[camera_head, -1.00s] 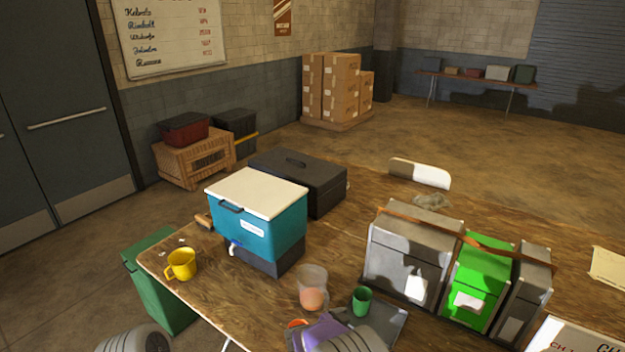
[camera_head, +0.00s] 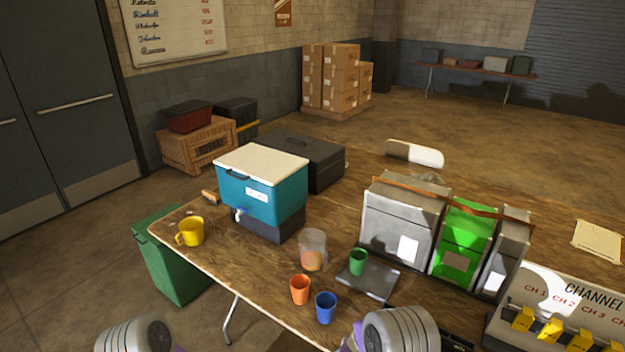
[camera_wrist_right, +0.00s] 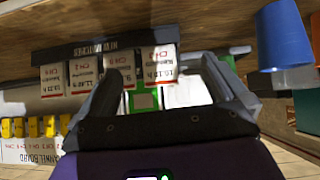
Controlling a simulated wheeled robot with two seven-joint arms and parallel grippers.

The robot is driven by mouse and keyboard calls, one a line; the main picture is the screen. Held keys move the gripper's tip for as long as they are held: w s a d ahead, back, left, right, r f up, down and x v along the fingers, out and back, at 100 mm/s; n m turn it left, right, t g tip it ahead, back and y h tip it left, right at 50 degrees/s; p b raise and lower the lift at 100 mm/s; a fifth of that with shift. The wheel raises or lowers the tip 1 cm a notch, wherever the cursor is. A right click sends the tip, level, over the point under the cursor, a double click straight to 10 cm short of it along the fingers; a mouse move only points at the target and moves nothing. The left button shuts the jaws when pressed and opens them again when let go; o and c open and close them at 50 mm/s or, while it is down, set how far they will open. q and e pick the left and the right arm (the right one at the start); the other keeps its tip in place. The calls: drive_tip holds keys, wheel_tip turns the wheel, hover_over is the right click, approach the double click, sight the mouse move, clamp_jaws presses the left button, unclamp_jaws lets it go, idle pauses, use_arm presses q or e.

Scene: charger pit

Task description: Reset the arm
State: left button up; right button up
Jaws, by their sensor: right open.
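My right gripper (camera_wrist_right: 165,88) shows in the right wrist view with its two dark fingers apart and nothing between them. Behind the fingers, apparently apart from them, are white cards with red and black print (camera_wrist_right: 85,76) and a green patch. My right fingers are hidden there, and my left gripper is out of the picture.
The table holds a blue cup (camera_head: 326,307), orange cup (camera_head: 300,289), green cup (camera_head: 358,262) on a grey tray (camera_head: 380,283), clear pitcher (camera_head: 312,250), yellow mug (camera_head: 190,232), teal cooler (camera_head: 262,197), strapped cases (camera_head: 402,225) and channel board (camera_head: 565,305). Bare wood lies around the yellow mug.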

drive_tip(key=s+f+n+g+y+b, duration=0.1)
drive_tip(key=s+f+g+y+b, duration=0.15)
drive_tip(key=s+f, duration=0.55)
drive_tip(key=s+a+f+n+g+y+b, duration=0.1)
drive_tip(key=s+a+f+g+y, duration=0.1)
drive_tip(key=s, duration=0.7)
drive_tip(key=s+a+f+n+g+y+b, duration=0.2)
drive_tip(key=s+a+f+y, duration=0.2)
drive_tip(key=s, duration=0.6)
drive_tip(key=shift+a+y, duration=0.15)
drive_tip(key=shift+y, duration=0.5)
drive_tip(key=shift+f+g, duration=0.1)
drive_tip(key=shift+g, duration=0.15)
